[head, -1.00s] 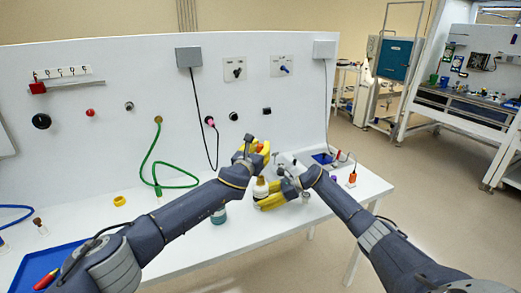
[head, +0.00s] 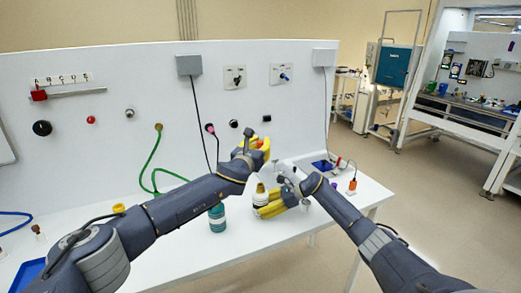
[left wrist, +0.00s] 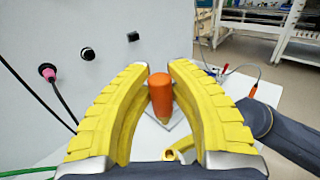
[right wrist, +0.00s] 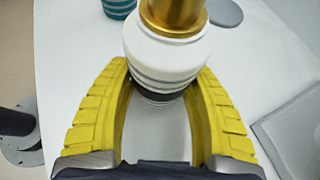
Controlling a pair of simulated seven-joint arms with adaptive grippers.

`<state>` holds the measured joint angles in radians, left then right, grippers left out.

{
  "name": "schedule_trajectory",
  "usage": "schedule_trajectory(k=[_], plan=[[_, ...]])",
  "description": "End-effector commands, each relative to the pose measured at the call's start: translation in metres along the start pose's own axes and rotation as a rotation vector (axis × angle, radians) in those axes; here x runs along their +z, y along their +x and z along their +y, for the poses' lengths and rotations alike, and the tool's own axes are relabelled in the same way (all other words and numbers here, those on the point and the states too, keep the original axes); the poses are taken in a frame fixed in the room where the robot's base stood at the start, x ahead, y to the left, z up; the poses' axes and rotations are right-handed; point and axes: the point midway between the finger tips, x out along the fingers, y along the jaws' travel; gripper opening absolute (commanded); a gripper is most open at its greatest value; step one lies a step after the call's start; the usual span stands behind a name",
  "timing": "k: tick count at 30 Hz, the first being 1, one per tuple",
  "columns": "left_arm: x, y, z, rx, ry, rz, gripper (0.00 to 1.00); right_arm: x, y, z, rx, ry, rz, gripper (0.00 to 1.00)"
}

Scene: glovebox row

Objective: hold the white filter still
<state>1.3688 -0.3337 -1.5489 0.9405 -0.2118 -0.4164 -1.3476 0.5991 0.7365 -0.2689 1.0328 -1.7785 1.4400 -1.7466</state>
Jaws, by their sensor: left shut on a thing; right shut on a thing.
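The white filter (head: 260,198) has a gold top and a dark ringed lower end. My right gripper (head: 268,204) is shut on it low down, with a yellow finger on each side. The right wrist view shows the white body (right wrist: 168,58) between the fingers (right wrist: 158,88); its lower end is partly hidden. I cannot tell whether it touches the table. My left gripper (head: 263,143) is above and apart from the filter. It is shut on an orange cylinder (left wrist: 160,92), which points out between its yellow fingertips (left wrist: 160,70).
The white table (head: 190,255) carries a teal-banded bottle (head: 217,217) left of the filter. An orange-topped item (head: 352,187) stands at the right. A white panel (head: 80,150) with knobs, a green hose (head: 155,160) and hanging cables rises behind the arms.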

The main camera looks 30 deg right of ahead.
Motion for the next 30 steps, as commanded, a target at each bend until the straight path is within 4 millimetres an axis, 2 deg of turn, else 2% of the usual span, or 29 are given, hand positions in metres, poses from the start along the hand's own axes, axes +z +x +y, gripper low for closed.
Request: schedule_trajectory(k=[12, 23, 24, 30], plan=[[0.025, 0.0, 0.0, 0.0, 0.001, 0.0, 0.0, 0.0, 0.0, 0.0, 0.0, 0.0, 0.0, 0.38], [0.028, 0.0, 0.0, 0.0, 0.0, 0.001, 0.0, 0.0, 0.0, 0.0, 0.0, 0.0, 0.0, 0.38], [0.028, 0.0, 0.0, 0.0, 0.0, 0.001, 0.0, 0.0, 0.0, 0.0, 0.0, 0.0, 0.0, 0.56], [0.028, 0.0, 0.0, 0.001, 0.0, 0.001, 0.0, 0.0, 0.0, 0.0, 0.0, 0.0, 0.0, 0.8]])
